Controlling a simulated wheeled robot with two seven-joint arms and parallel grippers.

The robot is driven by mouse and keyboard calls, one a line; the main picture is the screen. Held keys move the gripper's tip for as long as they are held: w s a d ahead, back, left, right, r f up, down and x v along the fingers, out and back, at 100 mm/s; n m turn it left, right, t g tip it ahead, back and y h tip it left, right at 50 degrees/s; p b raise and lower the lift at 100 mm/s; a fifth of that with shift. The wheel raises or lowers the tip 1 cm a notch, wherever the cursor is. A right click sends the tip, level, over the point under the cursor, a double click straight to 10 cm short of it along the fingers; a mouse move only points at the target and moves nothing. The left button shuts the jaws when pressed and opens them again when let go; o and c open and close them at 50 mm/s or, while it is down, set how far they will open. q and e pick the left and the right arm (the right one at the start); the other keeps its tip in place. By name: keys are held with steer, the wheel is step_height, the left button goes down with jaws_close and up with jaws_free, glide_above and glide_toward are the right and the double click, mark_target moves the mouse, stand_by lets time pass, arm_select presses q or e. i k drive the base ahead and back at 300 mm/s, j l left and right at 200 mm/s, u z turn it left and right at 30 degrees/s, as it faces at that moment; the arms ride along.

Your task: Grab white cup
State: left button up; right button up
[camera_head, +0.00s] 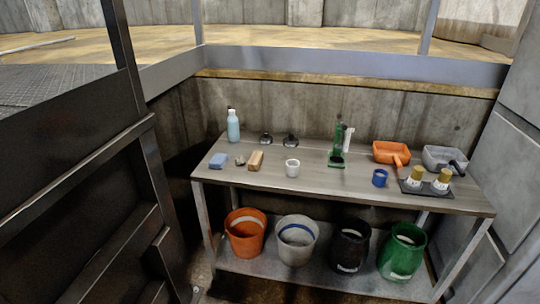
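The white cup (292,168) stands upright on the wooden top of the workbench (320,192), near its front edge and left of the bench's middle. It looks small and open at the top. Nothing touches it. Neither of my grippers shows in the head view.
Left of the cup are a tan block (255,160), a blue sponge (218,161) and a bottle (233,126). Right are a green item (337,150), a blue cup (380,178) and an orange dustpan (390,153). Buckets stand below. A dark metal railing (125,60) rises at left.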

mark_target(293, 168)
steer(key=i+u, duration=0.2)
steer(key=i, duration=0.3)
steer(key=i+l+u, duration=0.2)
steer(key=i, duration=0.3)
steer(key=i+l+u, duration=0.25)
steer(key=i, duration=0.25)
